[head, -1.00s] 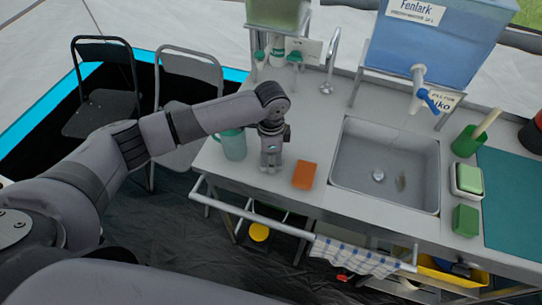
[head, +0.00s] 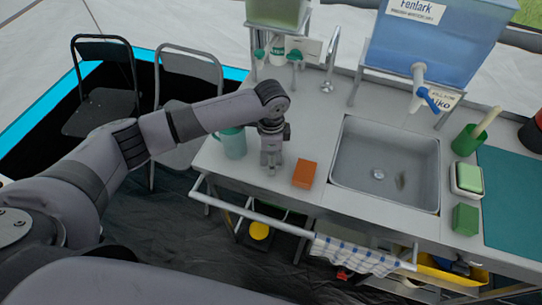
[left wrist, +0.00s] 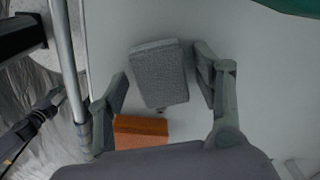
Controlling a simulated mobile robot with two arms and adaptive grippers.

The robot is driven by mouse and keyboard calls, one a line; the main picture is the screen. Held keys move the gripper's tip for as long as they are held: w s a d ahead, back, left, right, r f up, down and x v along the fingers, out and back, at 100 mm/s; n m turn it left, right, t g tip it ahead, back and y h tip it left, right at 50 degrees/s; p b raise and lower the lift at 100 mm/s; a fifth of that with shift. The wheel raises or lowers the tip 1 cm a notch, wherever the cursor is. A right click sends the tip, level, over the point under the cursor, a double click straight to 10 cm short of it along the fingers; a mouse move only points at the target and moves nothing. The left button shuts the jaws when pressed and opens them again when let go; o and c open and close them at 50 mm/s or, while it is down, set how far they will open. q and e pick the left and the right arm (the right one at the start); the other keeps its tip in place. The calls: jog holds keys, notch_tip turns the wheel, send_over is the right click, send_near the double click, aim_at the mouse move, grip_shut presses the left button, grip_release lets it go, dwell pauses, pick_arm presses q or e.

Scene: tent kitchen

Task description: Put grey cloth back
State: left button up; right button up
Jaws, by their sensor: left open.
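A grey, folded cloth-like block (left wrist: 160,74), which I take as the grey cloth, lies on the pale counter in the left wrist view. My left gripper (left wrist: 162,84) is open, with one finger on each side of it and visible gaps. In the head view my left gripper (head: 270,171) points down at the counter, left of the orange sponge (head: 304,173); the grey block cannot be made out there. The orange sponge also shows in the left wrist view (left wrist: 141,130), close to the grey block. My right gripper is not in view.
A teal mug (head: 233,143) stands just left of my gripper. The sink (head: 385,163) is to the right. A blue-checked towel (head: 355,257) hangs on the front rail (head: 290,226). A green sponge (head: 466,219) and teal mat (head: 512,195) lie farther right. Bottles stand at the back.

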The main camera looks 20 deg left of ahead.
pick_arm(q)
notch_tip(320, 180, up, 12)
jog(key=b, duration=0.1)
jog(key=shift+b, duration=0.4)
dwell(0.3)
